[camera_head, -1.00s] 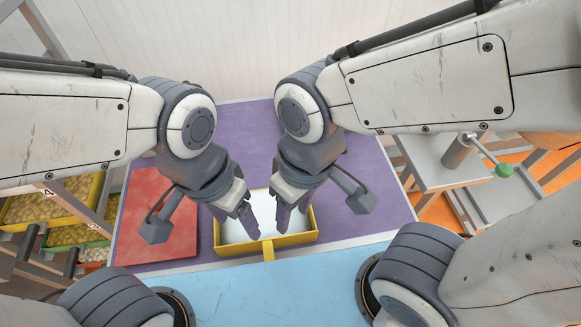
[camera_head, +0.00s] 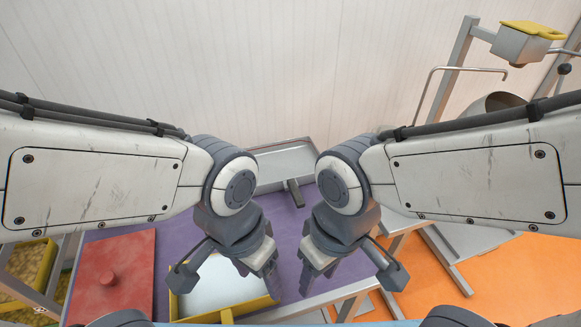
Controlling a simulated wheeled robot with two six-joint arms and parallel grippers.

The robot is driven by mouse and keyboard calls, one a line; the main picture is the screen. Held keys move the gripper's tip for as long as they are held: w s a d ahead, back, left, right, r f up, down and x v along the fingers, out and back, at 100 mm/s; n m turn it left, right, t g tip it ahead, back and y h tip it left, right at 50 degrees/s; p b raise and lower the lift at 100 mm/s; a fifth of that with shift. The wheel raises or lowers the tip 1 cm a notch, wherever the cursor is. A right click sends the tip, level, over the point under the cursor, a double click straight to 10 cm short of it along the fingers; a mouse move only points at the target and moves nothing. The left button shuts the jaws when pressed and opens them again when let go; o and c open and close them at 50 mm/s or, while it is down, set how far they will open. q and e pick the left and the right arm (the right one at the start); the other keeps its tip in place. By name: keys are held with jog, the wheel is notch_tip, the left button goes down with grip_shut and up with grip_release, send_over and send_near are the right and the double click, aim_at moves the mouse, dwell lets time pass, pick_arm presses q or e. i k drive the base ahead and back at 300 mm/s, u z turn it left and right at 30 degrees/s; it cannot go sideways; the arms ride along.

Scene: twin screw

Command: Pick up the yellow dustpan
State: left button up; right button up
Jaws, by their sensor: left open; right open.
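The yellow dustpan (camera_head: 191,309) lies on the purple table top (camera_head: 283,226) at the lower middle-left of the head view. It has low yellow walls, a pale inside and a short yellow handle at its near side. My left gripper (camera_head: 269,281) points down, open and empty, by the pan's right wall. It hides part of that wall, and I cannot tell its height above the pan. My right gripper (camera_head: 316,281) is open and empty, to the right of the pan and apart from it.
A grey metal tray (camera_head: 285,162) stands at the back. Metal frames and a machine with a yellow lid (camera_head: 533,31) stand at right over an orange floor (camera_head: 520,280).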

aim_at(220, 293)
jog(key=z, duration=0.95)
jog(key=k, duration=0.8)
jog(key=u, duration=0.9)
